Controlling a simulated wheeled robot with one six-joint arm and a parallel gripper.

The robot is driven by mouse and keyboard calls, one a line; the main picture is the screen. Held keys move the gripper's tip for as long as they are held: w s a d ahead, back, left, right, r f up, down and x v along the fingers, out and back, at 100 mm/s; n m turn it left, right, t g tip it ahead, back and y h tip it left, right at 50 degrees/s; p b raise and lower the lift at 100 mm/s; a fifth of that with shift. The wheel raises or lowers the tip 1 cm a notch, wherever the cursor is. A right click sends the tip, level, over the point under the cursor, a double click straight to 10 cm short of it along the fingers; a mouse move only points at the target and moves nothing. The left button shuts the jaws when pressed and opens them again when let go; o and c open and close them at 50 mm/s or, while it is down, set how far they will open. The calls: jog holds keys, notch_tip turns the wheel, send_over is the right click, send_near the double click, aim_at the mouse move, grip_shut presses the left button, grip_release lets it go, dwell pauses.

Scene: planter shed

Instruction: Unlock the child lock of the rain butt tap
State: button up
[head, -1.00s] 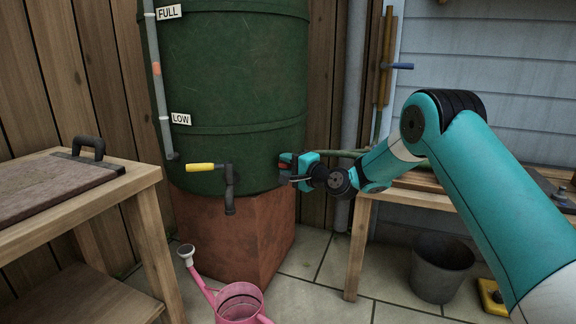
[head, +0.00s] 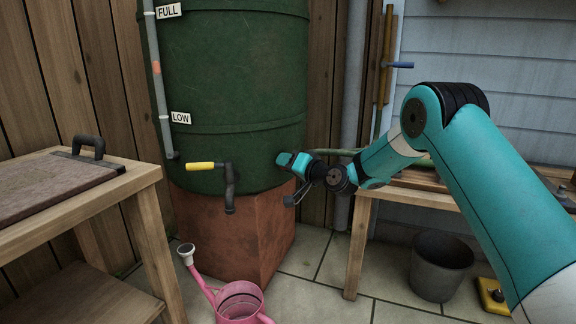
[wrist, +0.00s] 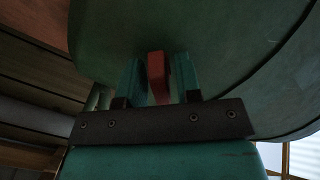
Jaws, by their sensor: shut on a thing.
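The rain butt (head: 235,75) is a large green barrel on a brick-red block. Its tap has a dark spout (head: 230,192) and a yellow-gripped lever (head: 201,166) lying level and pointing left. My gripper (head: 281,160) is at the barrel's lower right side, to the right of the tap. In the wrist view, my gripper (wrist: 157,78) is shut on a small red tab (wrist: 157,70), which sits between the two teal fingers against the barrel (wrist: 215,45). The fingers hide the tab in the head view.
A wooden bench (head: 137,186) with a handled board stands at the left. A pink watering can (head: 238,302) is on the paving below the tap. Another bench (head: 361,215), a dark bucket (head: 440,268) and a yellow object (head: 492,296) are at the right.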

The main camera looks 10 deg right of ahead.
jog(key=n+b, duration=0.1)
jog(key=n, duration=0.3)
jog(key=shift+f, duration=0.15)
jog(key=shift+n+h+b, duration=0.3)
jog(key=shift+n+b, duration=0.85)
jog(key=shift+n, duration=0.95)
jog(key=o, duration=0.6)
jog(key=shift+d, duration=0.1)
jog(key=p+v, duration=0.3)
jog(key=v, duration=1.4)
jog(key=shift+s, duration=0.3)
jog(key=shift+f, duration=0.1)
